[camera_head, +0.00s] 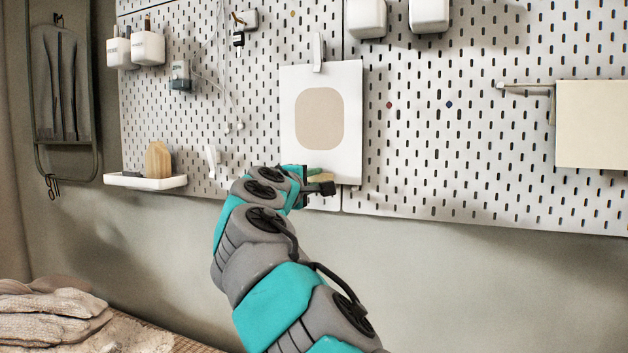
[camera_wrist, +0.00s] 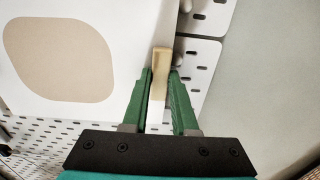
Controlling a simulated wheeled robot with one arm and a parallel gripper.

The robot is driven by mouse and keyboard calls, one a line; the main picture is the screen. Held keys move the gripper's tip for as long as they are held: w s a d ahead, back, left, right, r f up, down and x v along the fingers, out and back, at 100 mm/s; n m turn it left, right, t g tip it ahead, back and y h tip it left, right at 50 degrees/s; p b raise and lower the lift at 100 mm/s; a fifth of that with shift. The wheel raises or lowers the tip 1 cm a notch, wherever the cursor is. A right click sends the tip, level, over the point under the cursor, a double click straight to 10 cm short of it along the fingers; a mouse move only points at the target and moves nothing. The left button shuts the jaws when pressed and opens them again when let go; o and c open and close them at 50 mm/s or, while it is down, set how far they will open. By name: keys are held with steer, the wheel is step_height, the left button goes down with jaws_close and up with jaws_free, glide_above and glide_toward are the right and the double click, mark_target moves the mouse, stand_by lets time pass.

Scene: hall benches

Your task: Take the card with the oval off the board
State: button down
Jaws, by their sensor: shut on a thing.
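The card with the oval (camera_head: 322,90) is white with a beige rounded oval. It hangs on the pegboard (camera_head: 420,150) under a white clip (camera_head: 318,52) at its top edge. It also shows large at the left of the wrist view (camera_wrist: 128,16). My gripper (camera_head: 318,178) is at the card's lower edge. In the wrist view its green fingers (camera_wrist: 161,78) are shut on a small tan tab (camera_wrist: 161,60) that overlaps the card's edge. How the tab joins the card is hidden.
A plain cream panel (camera_head: 592,125) hangs at the right from a bar. A white shelf (camera_head: 145,181) with a wooden piece is at lower left. White cups (camera_head: 428,14) sit above right. Gloves (camera_head: 50,318) lie on the bench at lower left. The wall below the board is clear.

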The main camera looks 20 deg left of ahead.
steer(key=shift+f+b, duration=0.85)
steer(key=shift+f, duration=0.65)
steer(key=shift+s+a+b, duration=0.1)
steer(key=shift+s+b, duration=0.3)
steer(key=shift+s, duration=0.55)
steer(key=shift+s, duration=0.6)
steer(key=s+b, duration=0.2)
steer(key=s, duration=0.7)
steer(key=shift+a+b, duration=0.35)
